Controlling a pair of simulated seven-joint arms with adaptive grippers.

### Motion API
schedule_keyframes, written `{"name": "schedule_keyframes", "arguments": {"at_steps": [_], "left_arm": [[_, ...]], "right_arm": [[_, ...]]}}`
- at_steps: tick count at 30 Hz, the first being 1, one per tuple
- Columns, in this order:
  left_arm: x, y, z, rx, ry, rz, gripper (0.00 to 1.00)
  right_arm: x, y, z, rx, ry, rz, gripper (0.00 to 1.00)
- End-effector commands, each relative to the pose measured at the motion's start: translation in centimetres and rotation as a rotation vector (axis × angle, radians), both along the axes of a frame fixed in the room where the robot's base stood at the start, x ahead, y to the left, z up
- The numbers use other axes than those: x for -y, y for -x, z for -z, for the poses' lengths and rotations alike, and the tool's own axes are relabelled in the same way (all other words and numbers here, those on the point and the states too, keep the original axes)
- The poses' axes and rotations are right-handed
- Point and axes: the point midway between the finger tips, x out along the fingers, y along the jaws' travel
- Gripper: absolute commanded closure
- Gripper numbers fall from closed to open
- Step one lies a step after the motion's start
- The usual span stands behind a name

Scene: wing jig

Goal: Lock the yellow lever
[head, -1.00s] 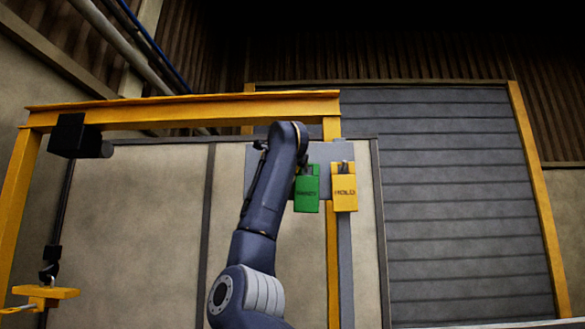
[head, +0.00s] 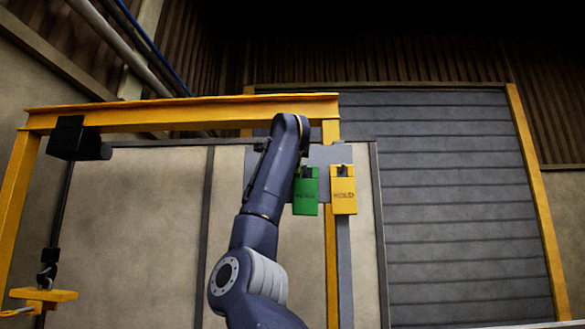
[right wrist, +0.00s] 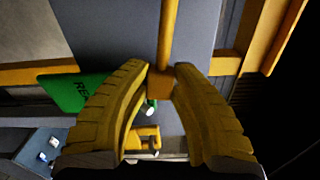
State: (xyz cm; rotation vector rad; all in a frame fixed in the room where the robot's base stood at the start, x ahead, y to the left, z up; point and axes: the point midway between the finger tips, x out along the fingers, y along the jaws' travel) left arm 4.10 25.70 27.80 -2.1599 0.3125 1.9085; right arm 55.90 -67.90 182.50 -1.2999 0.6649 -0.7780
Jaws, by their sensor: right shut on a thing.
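In the right wrist view the ribbed yellow fingers of my right gripper (right wrist: 161,84) are closed on the end of the yellow lever (right wrist: 168,32), a thin rod with an orange-yellow block at the fingertips. The rod runs up out of the picture from the block. In the head view my arm rises from the bottom centre toward the grey panel (head: 333,154). There the gripper and lever are hidden behind the arm. My left gripper is not in view.
A green tag (head: 305,192) and a yellow tag (head: 343,192) hang on the panel just right of my arm. The green one shows left of the fingers in the wrist view (right wrist: 70,92). A yellow frame (head: 180,113) spans above; a black box (head: 75,140) hangs at left.

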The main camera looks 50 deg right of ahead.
Motion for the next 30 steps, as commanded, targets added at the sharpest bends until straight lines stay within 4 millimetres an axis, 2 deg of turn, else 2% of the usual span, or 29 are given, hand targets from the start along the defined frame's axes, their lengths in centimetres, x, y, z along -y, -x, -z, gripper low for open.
{"name": "schedule_keyframes", "arguments": {"at_steps": [5, 15, 16, 21, 22, 30], "left_arm": [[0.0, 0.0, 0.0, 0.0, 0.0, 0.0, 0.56], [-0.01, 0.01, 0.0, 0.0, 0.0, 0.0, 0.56], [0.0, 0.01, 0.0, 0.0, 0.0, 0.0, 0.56], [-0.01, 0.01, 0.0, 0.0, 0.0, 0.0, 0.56], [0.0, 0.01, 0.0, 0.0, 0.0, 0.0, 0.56], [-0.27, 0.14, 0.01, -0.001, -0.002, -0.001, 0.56]], "right_arm": [[0.06, 0.02, -0.82, -0.063, 0.047, -0.003, 1.0], [0.08, 0.01, -0.89, -0.075, 0.056, -0.002, 1.0], [0.08, 0.01, -0.89, -0.075, 0.056, -0.002, 0.74], [0.08, 0.03, -0.88, -0.076, 0.056, -0.001, 0.54], [0.09, 0.04, -0.89, -0.076, 0.056, -0.001, 0.51], [-0.02, 0.09, -0.91, -0.076, 0.056, -0.001, 0.51]]}}
